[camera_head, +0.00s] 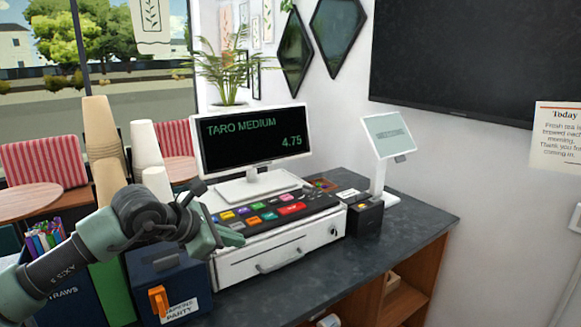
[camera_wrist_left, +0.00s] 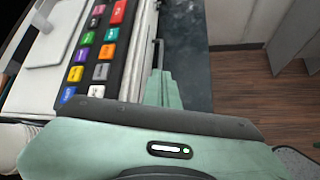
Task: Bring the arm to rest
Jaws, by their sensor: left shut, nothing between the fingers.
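My left arm comes in from the lower left in the head view. Its gripper (camera_head: 229,236) is shut and empty, beside the left front part of the cash register (camera_head: 275,259). In the left wrist view the green fingers (camera_wrist_left: 159,88) are together, next to the register's drawer handle (camera_wrist_left: 158,55). I cannot tell whether they touch the register. The register's colored keys (camera_wrist_left: 98,50) show to the left of the fingers. My right gripper is in neither view.
A monitor (camera_head: 254,138) reading "TARO MEDIUM 4.75" stands behind the keys. A small tablet (camera_head: 388,135) and card reader (camera_head: 364,218) stand to the right. Cup stacks (camera_head: 146,150), a straw holder and a napkin box (camera_head: 172,283) crowd the left. The counter (camera_head: 415,222) is clear at right.

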